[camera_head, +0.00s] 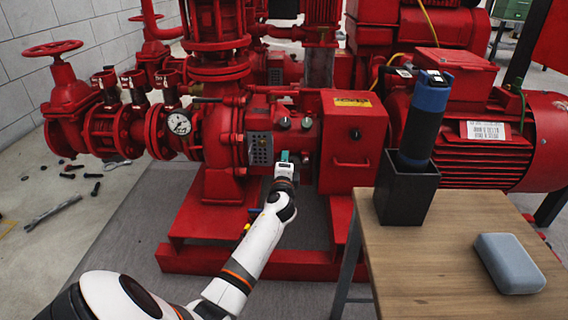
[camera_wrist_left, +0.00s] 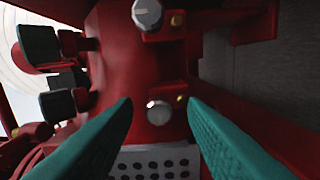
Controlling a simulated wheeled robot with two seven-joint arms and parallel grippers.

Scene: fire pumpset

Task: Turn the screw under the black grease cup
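Two round silver screws show there, a near one (camera_wrist_left: 158,112) level with the lower cup and a far one (camera_wrist_left: 147,13) at the top. My left gripper (camera_head: 284,156) is below the left cup. Its green fingers (camera_wrist_left: 160,104) are open, with the near screw in the gap; contact cannot be told. My right gripper is not in view.
A perforated grey plate (camera_head: 260,149) lies just left of the gripper, a red box with a handle (camera_head: 353,140) to its right. A wooden table (camera_head: 440,270) holds a black holder (camera_head: 406,195) with a blue cylinder (camera_head: 425,122), and a grey-blue block (camera_head: 509,263). Tools lie on the left floor.

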